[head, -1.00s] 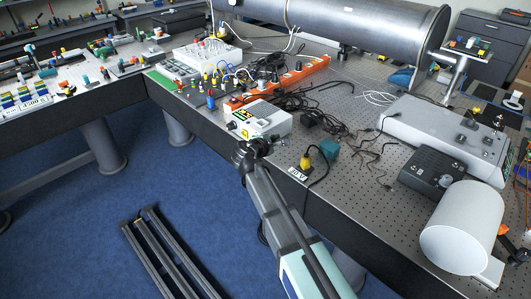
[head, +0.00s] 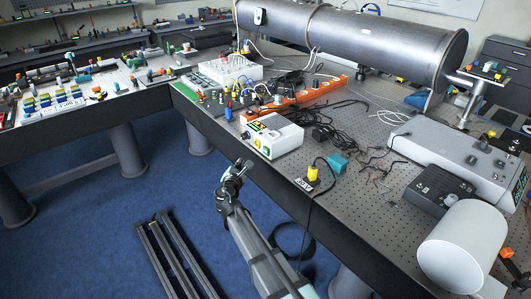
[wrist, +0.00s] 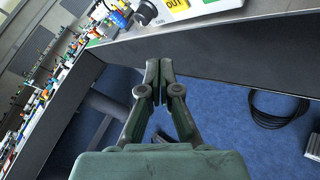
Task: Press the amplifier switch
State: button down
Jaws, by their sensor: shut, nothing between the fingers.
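The amplifier appears to be the small white box (head: 276,138) with yellow and green labels on its front, near the table's front edge. Its switch is too small to make out surely in the head view. In the wrist view, part of the white box (wrist: 205,9) shows at the top edge, with a yellow label and a black round knob (wrist: 146,12) at its left. My gripper (head: 243,166) is shut and empty, in front of and below the box, off the table's edge. It touches nothing. The shut fingers also show in the wrist view (wrist: 158,72).
The perforated table (head: 385,190) carries loose black cables, an orange power strip (head: 300,98) behind the box, and a yellow plug (head: 313,173) with a hanging cable at the front edge. A large metal cylinder (head: 370,45) spans the back.

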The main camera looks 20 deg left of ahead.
aim_at(266, 151)
jog(key=shift+w+d, duration=0.1)
jog(key=w+d, duration=0.5)
jog(key=w, duration=0.2)
jog(key=shift+p, duration=0.35)
jog(key=shift+w+d, duration=0.1)
jog(key=shift+w, duration=0.05)
dwell(1.4)
jog(key=shift+w+d, duration=0.1)
jog(key=shift+w, duration=0.1)
jog(key=shift+w+d+b, duration=0.3)
jog(key=shift+w+b, duration=0.05)
jog(key=shift+w, duration=0.05)
dwell(0.8)
jog(key=shift+s+a, duration=0.1)
jog(key=shift+s, duration=0.05)
jog(key=shift+s+a, duration=0.4)
jog(key=shift+s, duration=0.2)
jog(key=shift+b, duration=0.3)
